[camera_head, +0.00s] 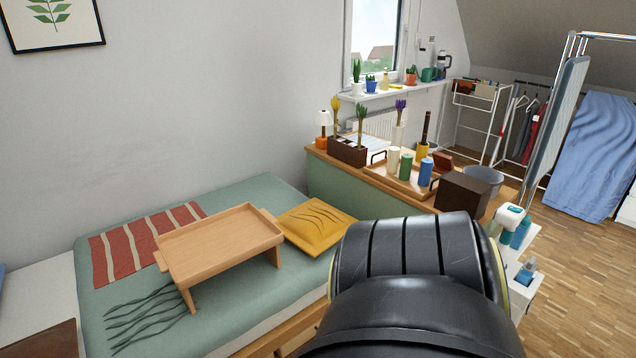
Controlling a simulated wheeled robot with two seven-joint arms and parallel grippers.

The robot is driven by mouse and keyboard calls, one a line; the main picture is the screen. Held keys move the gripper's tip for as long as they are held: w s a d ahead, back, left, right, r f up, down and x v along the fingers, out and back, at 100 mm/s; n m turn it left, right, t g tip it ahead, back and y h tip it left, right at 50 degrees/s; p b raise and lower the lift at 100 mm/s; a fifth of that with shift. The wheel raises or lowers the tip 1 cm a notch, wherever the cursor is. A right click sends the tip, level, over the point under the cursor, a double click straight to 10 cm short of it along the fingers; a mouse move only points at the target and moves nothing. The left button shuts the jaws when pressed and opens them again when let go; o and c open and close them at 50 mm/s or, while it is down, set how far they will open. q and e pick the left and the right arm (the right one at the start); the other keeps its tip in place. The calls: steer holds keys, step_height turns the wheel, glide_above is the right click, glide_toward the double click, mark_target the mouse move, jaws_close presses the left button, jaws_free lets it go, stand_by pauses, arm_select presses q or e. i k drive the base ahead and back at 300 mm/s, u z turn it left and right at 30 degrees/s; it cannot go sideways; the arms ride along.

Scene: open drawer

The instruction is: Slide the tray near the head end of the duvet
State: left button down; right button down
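A light wooden bed tray (218,241) with raised rims and short legs stands on the green duvet (245,194) of the bed. Its top looks empty. A yellow cushion (316,226) lies just right of the tray, and a red cloth with pale stripes (118,252) lies on the duvet to its left, partly hidden by it. Dark wavy lines mark the duvet in front of the tray. Neither of my grippers shows. A large black link of my arm fills the lower right and hides part of the bed's near side.
A wooden-topped unit (322,157) beyond the bed's right end holds a planter (347,151), a second tray (378,172) with coloured cylinders and a dark box (462,193). A wall runs along the bed's far side. Wooden floor (583,262) is open at right.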

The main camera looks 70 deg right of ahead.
mark_target(193, 253)
steer(key=k, duration=0.75)
steer(key=z, duration=1.05)
steer(key=i, duration=0.7)
